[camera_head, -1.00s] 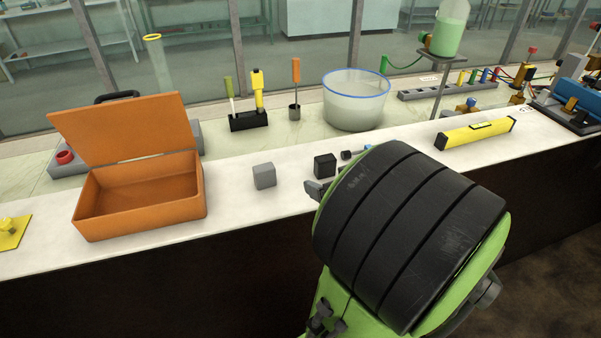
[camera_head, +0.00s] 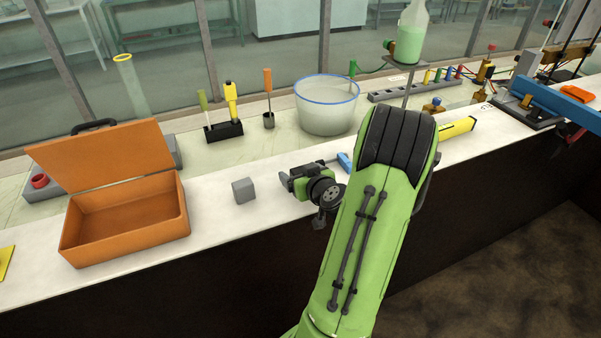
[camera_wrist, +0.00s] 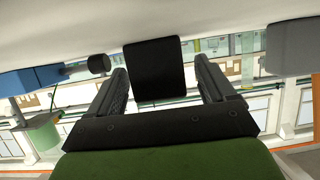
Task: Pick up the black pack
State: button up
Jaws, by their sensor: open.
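The black pack (camera_wrist: 154,70) is a dark block in the middle of the wrist view. It shows in the gap between the two fingers of my gripper (camera_wrist: 161,68), with a visible space on each side. I cannot tell how far it reaches in between the fingertips. In the head view my gripper (camera_head: 302,180) is low over the white bench strip. There it mostly hides the pack, and dark parts blend together. The gripper is open and holds nothing.
A grey cube (camera_head: 243,190) stands just left of my gripper; it also shows in the wrist view (camera_wrist: 291,46). A blue-handled tool (camera_head: 345,162) lies close on the right. An open orange case (camera_head: 125,222) stands left. A blue-rimmed tub (camera_head: 327,106) is behind. The bench's front edge is near.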

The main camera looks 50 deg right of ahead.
jog(key=shift+x, duration=1.05)
jog(key=shift+s, duration=0.1)
